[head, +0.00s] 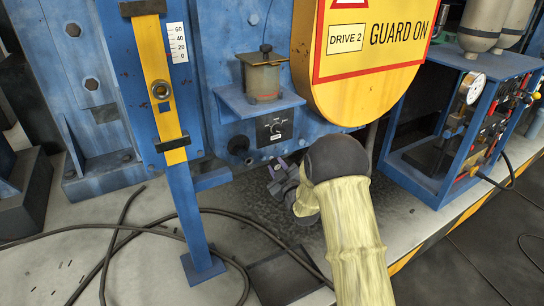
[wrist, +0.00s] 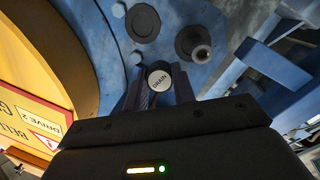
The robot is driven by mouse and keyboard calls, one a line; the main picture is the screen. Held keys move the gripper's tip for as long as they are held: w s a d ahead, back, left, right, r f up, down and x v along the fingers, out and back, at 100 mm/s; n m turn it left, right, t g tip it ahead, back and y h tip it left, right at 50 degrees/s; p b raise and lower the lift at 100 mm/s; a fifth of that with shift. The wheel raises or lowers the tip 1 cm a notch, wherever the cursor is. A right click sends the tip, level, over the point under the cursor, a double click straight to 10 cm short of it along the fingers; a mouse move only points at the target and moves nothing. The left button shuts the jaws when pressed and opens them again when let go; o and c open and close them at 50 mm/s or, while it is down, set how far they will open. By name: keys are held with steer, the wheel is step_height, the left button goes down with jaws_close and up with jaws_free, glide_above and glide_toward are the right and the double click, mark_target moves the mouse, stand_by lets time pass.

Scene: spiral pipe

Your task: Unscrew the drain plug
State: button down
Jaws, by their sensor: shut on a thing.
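The drain plug (wrist: 159,80) shows in the wrist view as a dark round cap with a pale face marked "DRAIN". My gripper (wrist: 160,92) has one finger on each side of the cap and is shut on it. In the head view my gripper (head: 277,174) is low at the front of the blue machine (head: 205,60), below a small black dial panel (head: 274,128). The plug cannot be made out in the head view; my gripper and wrist cover that area.
A yellow guard (head: 345,100) hangs above my arm. A blue post (head: 188,210) stands at left, with cables (head: 120,235) on the floor. A blue rack (head: 440,130) stands at right.

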steer(key=s+d+r+m+t+h+p, duration=0.1)
steer(key=s+d+r+m+h+p, duration=0.3)
steer(key=s+d+r+p, duration=0.9)
steer(key=d+h+p, duration=0.1)
steer(key=h+p, duration=0.1)
steer(key=p, duration=2)
steer(key=shift+s, duration=0.2)
